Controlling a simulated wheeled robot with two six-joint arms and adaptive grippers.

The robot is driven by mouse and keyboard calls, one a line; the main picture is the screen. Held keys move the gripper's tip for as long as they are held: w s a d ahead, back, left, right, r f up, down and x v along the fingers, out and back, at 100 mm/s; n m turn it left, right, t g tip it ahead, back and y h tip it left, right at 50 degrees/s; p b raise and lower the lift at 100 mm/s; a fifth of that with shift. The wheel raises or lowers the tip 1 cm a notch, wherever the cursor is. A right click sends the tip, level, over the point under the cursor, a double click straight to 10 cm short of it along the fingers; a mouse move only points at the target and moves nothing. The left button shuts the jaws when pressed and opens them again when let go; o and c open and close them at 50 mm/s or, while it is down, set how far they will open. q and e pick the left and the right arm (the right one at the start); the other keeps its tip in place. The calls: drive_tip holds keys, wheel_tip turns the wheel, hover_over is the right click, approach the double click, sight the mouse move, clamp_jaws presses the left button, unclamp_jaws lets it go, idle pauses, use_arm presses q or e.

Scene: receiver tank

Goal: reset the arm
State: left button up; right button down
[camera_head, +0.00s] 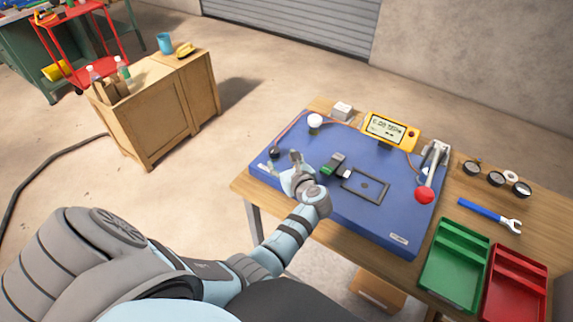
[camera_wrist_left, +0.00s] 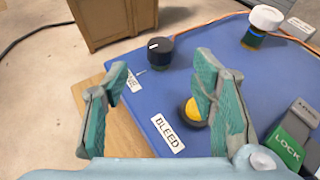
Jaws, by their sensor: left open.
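My left arm reaches in from the lower left in the head view. Its gripper (camera_head: 284,160) is over the left part of the blue panel (camera_head: 375,230). In the left wrist view the gripper (camera_wrist_left: 160,72) is open with nothing between its green-padded fingers. A yellow button in a black ring (camera_wrist_left: 192,111) sits by the BLEED label (camera_wrist_left: 168,132), partly hidden by the right finger. A black knob (camera_wrist_left: 156,50) stands beyond the fingers, with a white knob (camera_wrist_left: 266,18) farther right. A green LOCK part (camera_wrist_left: 286,147) is at lower right. My right gripper is not in view.
A wrench (camera_head: 490,215), a green tray (camera_head: 452,262) and a red tray (camera_head: 512,287) lie at the right. A wooden cabinet (camera_head: 165,115) stands apart, at upper left.

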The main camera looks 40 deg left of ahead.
use_arm(q)
drive_tip(key=v, duration=0.3)
drive_tip(key=shift+w+a, duration=0.1)
